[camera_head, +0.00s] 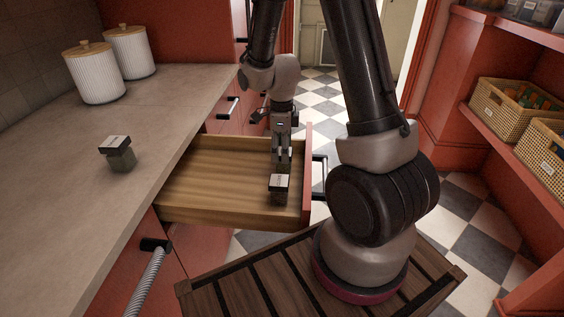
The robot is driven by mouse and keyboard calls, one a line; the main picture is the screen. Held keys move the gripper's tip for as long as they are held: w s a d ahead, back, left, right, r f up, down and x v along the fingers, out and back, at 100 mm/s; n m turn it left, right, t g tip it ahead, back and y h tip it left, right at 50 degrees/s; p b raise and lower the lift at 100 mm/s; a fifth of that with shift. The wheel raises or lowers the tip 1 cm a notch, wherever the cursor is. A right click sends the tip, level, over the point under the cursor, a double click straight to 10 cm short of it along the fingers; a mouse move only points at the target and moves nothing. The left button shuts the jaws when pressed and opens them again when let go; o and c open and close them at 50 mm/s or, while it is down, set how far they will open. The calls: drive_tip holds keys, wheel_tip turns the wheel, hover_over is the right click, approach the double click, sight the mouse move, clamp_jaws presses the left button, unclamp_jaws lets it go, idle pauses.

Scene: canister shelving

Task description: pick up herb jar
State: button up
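The other jar (119,155) stands on the countertop at the left. My gripper (281,164) is over the drawer, pointing down just behind the drawer jar. The fingertips are small and partly hidden, so I cannot tell whether they touch the jar or how far apart they are.
Two white ribbed canisters (97,77) (130,54) with wooden lids stand at the back of the grey countertop (85,205). The drawer's red front (307,170) and handle (320,175) are close to my arm. Wicker baskets (505,107) fill shelves at the right.

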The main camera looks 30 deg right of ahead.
drive_tip(key=f, duration=0.5)
drive_tip(key=shift+s+d, duration=0.2)
drive_tip(key=shift+d, duration=0.05)
drive_tip(key=c, duration=1.1)
